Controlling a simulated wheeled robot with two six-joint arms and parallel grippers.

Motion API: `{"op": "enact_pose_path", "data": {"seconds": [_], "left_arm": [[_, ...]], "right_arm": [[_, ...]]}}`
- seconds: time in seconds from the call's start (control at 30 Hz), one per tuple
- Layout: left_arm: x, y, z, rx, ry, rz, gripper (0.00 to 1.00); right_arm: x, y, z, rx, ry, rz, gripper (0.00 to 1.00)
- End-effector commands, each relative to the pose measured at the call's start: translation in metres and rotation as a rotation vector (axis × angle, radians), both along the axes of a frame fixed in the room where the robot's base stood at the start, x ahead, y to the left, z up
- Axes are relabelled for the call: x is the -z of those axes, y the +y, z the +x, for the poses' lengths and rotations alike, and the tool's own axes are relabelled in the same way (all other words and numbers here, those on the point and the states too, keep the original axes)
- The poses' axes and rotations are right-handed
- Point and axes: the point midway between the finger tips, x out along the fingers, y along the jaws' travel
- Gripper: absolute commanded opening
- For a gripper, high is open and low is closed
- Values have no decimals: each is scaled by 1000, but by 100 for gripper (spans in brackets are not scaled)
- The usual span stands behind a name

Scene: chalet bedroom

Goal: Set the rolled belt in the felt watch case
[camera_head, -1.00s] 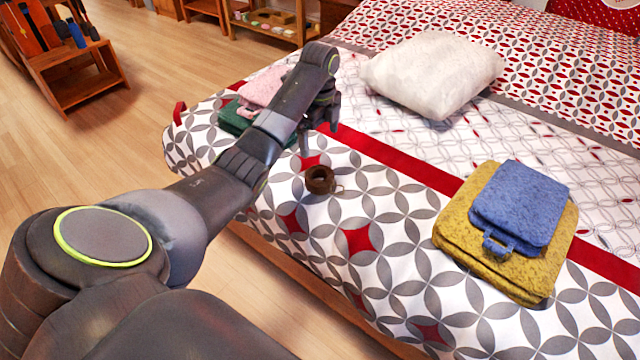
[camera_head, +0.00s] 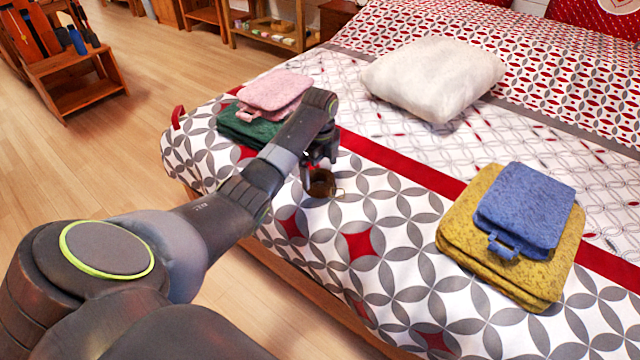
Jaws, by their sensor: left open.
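The rolled belt (camera_head: 321,188) is a small dark brown coil with a thin buckle loop on its right side. It lies on the patterned bed near the bed's front edge. My left gripper (camera_head: 318,176) is open, pointing down right at the belt. One finger is by the belt's left side, and the gripper hides part of the coil. I cannot tell whether the fingers touch it. No piece is clearly a watch case; a blue felt-like piece with a tab (camera_head: 525,205) and a pink one (camera_head: 275,91) are visible. My right gripper is not in view.
The blue piece lies on a yellow folded stack (camera_head: 465,225) at right. The pink piece lies on a green stack (camera_head: 240,127) behind my left arm. A white pillow (camera_head: 432,77) lies farther back. The bedspread between belt and yellow stack is clear.

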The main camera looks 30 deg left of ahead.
Motion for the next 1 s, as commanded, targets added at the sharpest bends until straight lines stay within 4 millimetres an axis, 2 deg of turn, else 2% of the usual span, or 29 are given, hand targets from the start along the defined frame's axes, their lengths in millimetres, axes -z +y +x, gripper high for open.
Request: {"op": "enact_pose_path", "data": {"seconds": [0.03,0.23,0.37,0.6,1.0], "left_arm": [[10,0,0,0,4,-1,100],[35,0,0,0,3,-1,100],[41,0,0,1,1,0,100],[41,0,0,1,1,0,99],[40,0,1,1,0,0,47]], "right_arm": [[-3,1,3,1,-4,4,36],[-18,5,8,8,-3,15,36],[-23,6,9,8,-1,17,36],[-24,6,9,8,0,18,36],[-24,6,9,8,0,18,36]]}}
